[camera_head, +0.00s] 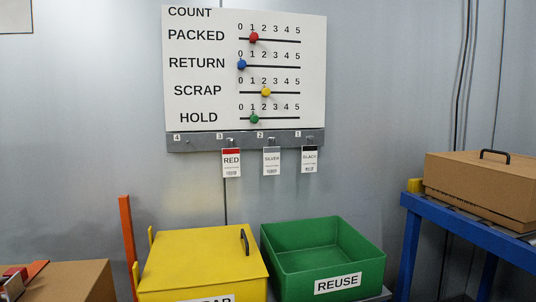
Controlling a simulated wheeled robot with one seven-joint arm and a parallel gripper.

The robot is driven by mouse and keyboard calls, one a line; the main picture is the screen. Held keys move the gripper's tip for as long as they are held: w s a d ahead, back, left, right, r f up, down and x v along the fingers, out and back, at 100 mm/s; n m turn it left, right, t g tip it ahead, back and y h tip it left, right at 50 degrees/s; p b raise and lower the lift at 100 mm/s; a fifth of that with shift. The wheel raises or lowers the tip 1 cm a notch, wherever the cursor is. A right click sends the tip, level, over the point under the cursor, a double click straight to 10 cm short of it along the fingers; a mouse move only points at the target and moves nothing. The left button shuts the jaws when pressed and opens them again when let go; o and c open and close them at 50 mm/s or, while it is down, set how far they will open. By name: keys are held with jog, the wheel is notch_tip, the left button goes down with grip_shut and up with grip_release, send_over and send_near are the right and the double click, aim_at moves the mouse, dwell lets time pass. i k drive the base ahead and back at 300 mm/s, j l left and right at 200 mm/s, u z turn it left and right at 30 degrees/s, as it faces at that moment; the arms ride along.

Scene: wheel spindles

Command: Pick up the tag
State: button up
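Three tags hang in a row from a grey rail (195,143) below a white count board on the wall. The left one is a white tag with a red top band, reading RED (231,163). The middle one is the SILVER tag (271,161), with a grey top. The right one is the BLACK tag (309,160), with a dark top. The rail is marked 4, 3, 2, 1 from left to right, and the spot by 4 is empty. My gripper is not in view.
The count board (205,105) has sliding coloured beads. Below stand a closed yellow bin (200,262) with a black handle and an open, empty green REUSE bin (322,240). A cardboard box (482,185) sits on a blue table (470,232) at right. Another box (75,281) is lower left.

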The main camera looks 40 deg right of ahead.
aim_at(271, 155)
jog(key=z, duration=1.25)
